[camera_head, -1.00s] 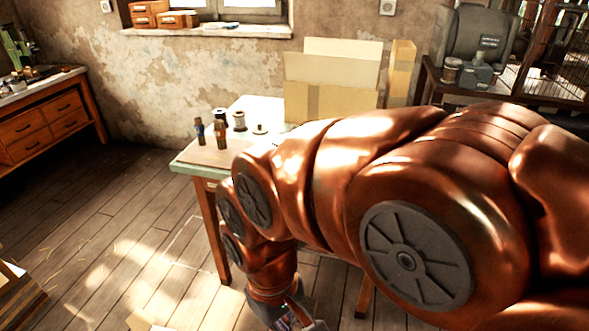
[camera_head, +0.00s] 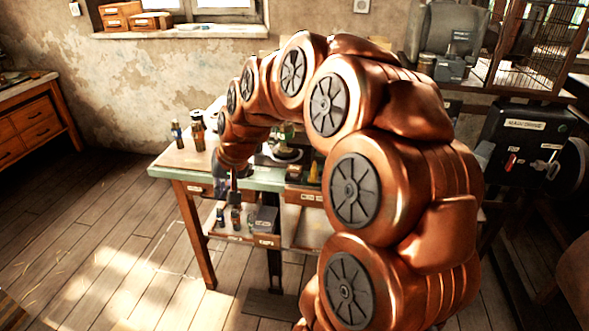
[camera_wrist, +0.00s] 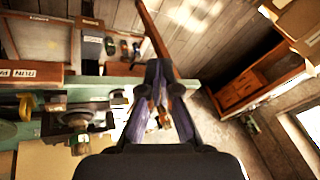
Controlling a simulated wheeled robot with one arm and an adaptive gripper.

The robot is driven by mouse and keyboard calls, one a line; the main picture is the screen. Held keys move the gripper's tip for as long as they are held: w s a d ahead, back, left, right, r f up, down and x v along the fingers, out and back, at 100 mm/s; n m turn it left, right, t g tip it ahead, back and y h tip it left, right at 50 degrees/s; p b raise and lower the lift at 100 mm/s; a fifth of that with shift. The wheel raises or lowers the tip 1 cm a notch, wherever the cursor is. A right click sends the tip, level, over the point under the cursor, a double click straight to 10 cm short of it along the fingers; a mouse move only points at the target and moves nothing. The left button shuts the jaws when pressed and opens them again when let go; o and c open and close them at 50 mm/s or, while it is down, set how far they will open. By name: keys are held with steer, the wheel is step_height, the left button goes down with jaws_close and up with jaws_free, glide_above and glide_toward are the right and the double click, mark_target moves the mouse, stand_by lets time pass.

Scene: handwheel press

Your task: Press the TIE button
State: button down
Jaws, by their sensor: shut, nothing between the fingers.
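No button with a readable TIE label shows in either view. The table (camera_head: 168,164) with a green edge carries small labelled panels on its front, too small to read in the head view. My gripper (camera_wrist: 158,72) is shut and empty, its two fingers meeting at the tips in the wrist view. In the head view it hangs at the table's front edge, mostly dark and small. In the wrist view a label reading RUN (camera_wrist: 28,73) shows on a wooden front at the left. My arm hides much of the tabletop.
Bottles (camera_head: 177,133) stand on the table's left end. A lower shelf (camera_head: 229,236) holds small jars and a box. A black machine marked MAIN DRIVE (camera_head: 524,130) stands at the right. A wooden drawer cabinet (camera_head: 30,124) is at the far left. Floor in front is clear.

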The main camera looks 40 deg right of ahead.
steer(key=w+d+m+t+h, duration=0.1)
steer(key=w+d+m, duration=0.15)
steer(key=d, duration=0.45)
steer(key=w+d+m+t+h, duration=0.1)
steer(key=w+d, duration=0.3)
steer(key=d, duration=0.3)
steer(key=m+t+h, duration=0.2)
steer(key=m+h, duration=0.1)
steer(key=m, duration=0.1)
glide_above(296, 169)
steer(key=shift+w+f, duration=0.1)
steer(key=shift+f, duration=0.35)
steer(key=shift+f+y, duration=0.1)
steer(key=shift+y, duration=0.2)
step_height(296, 169, down, 8)
steer(key=b, duration=0.2)
steer(key=shift+r+b, duration=0.2)
steer(key=shift+b, duration=0.2)
steer(key=shift+f+b, duration=0.3)
steer(key=shift+f, duration=0.25)
steer(key=shift+f+b, duration=0.4)
